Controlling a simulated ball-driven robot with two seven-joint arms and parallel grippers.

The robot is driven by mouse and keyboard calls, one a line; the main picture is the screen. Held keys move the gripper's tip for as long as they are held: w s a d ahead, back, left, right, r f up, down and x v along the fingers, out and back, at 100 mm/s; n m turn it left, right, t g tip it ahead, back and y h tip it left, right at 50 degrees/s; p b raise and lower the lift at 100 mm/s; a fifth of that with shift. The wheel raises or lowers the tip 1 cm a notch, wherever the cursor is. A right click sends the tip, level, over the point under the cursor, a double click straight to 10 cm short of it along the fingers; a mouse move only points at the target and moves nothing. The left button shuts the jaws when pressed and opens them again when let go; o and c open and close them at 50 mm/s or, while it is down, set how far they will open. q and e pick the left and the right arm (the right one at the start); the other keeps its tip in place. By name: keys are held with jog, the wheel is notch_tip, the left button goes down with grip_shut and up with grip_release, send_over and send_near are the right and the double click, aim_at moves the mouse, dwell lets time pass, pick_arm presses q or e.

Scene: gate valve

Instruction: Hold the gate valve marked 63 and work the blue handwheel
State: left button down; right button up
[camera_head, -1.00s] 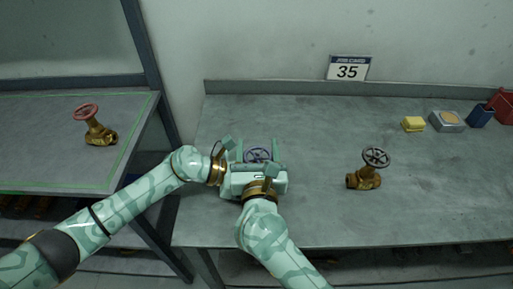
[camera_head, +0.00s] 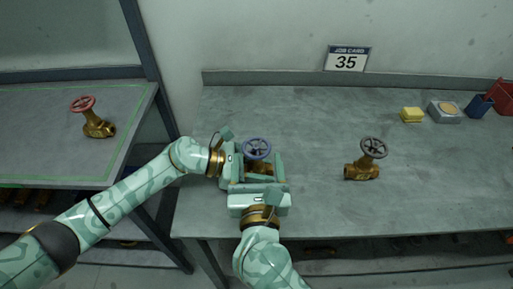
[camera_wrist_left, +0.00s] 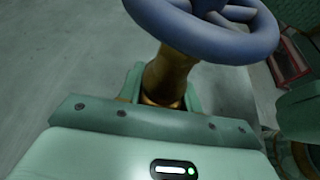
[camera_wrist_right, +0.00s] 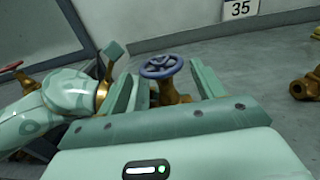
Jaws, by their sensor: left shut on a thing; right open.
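The gate valve has a blue handwheel (camera_head: 257,148) on a brass body (camera_head: 262,169), upright on the bench; no 63 shows on it. My left gripper (camera_head: 258,172) is shut on the brass body below the wheel. The left wrist view shows the wheel (camera_wrist_left: 215,38) close above the brass neck (camera_wrist_left: 166,77). My right gripper (camera_head: 257,165) is open, with its fingers either side of the valve. In the right wrist view the blue wheel (camera_wrist_right: 161,67) stands between these fingers, apart from them. The grippers partly hide the valve body.
A brass valve with a dark wheel (camera_head: 373,148) stands to the right. A red-wheeled valve (camera_head: 82,104) is on the left table. A yellow block (camera_head: 411,114) and bins are at back right. The bench's right half is mostly clear.

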jog(key=shift+s, duration=0.35)
jog(key=shift+o, duration=1.3)
jog(key=shift+d+r, duration=0.1)
jog(key=w+d+r+n+t+y, duration=0.25)
jog(key=r+n+y, duration=0.35)
jog(key=n, duration=0.8)
jog(key=n+g+y, duration=0.7)
jog(key=n+g, duration=0.1)
jog(key=n, duration=2.3)
send_near(254, 148)
jog(key=x, duration=0.7)
jog(key=f+x, duration=0.1)
jog(key=x, duration=0.2)
jog(key=shift+w, duration=0.55)
jog(key=c, duration=1)
jog(key=shift+f+h, duration=0.1)
jog(key=shift+h, duration=0.2)
